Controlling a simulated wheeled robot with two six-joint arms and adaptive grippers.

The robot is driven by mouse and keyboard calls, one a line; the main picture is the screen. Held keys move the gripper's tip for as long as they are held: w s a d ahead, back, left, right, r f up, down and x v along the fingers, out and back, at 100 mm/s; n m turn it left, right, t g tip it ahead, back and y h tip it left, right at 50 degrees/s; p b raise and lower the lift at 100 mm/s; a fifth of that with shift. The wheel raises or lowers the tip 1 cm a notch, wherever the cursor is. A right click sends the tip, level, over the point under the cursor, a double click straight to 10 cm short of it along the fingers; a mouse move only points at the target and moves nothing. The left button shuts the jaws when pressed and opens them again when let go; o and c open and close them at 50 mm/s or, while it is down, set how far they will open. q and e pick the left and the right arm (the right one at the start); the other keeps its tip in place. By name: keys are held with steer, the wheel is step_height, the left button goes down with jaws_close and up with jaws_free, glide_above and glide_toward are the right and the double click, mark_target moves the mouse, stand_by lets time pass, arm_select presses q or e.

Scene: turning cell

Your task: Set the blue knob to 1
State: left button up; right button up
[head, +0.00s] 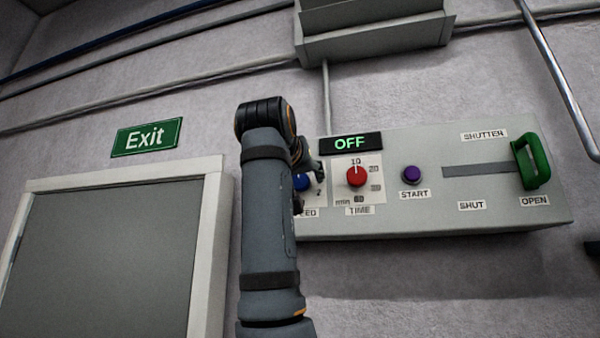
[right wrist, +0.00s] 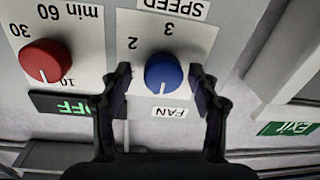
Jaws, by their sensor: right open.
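The blue knob (right wrist: 163,74) sits on a white dial plate in the right wrist view, which shows the panel upside down. Its white pointer line points down in that picture, toward the FAN label (right wrist: 170,112). The digits 2 and 3 show on the plate; a 1 is not visible. My right gripper (right wrist: 161,80) is open, with one finger on each side of the knob and gaps between. In the head view the blue knob (head: 301,182) is partly hidden by my right arm and gripper (head: 312,178). My left gripper is not in view.
The red time knob (head: 356,176) is beside the blue one, under a display (head: 350,143) reading OFF. Farther right are the purple start button (head: 411,175) and the green shutter handle (head: 531,162) at OPEN. An exit sign (head: 146,137) hangs left, above a framed door.

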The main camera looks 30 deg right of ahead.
steer(key=shift+w+a, duration=0.1)
steer(key=shift+a, duration=0.25)
steer(key=shift+c, duration=0.5)
steer(key=shift+d, duration=0.1)
steer(key=c, duration=1.1)
steer(key=shift+o, duration=0.2)
steer(key=m, duration=0.5)
steer(key=shift+m, duration=0.4)
steer(key=m, duration=0.6)
steer(key=shift+s+h, duration=0.2)
steer(key=shift+h, duration=0.2)
steer(key=shift+m, duration=0.3)
